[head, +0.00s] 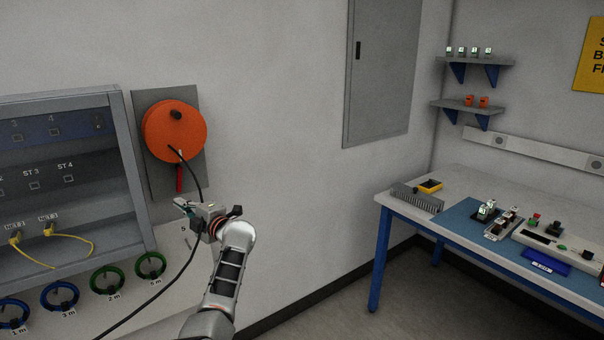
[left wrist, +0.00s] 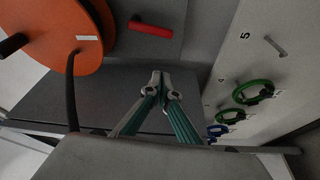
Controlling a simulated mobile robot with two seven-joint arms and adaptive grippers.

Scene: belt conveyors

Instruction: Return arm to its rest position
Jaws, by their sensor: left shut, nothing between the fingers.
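My left arm (head: 227,275) reaches up from the bottom of the head view. Its gripper (head: 182,204) is in front of the wall, a little below the orange cable reel (head: 160,130). In the left wrist view the gripper's (left wrist: 158,76) two fingertips meet, with nothing between them. The reel (left wrist: 62,35) is at the upper left there, apart from the fingers. A black cable (head: 185,262) hangs from the reel and passes by the gripper; the gripper hides part of it. My right gripper is not in view.
A grey patch cabinet (head: 128,165) with yellow cables stands at the left. Coiled green cables (head: 105,280) hang below it. A workbench (head: 455,185) with a blue mat and small devices stands at the right. Open floor (head: 335,300) lies between.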

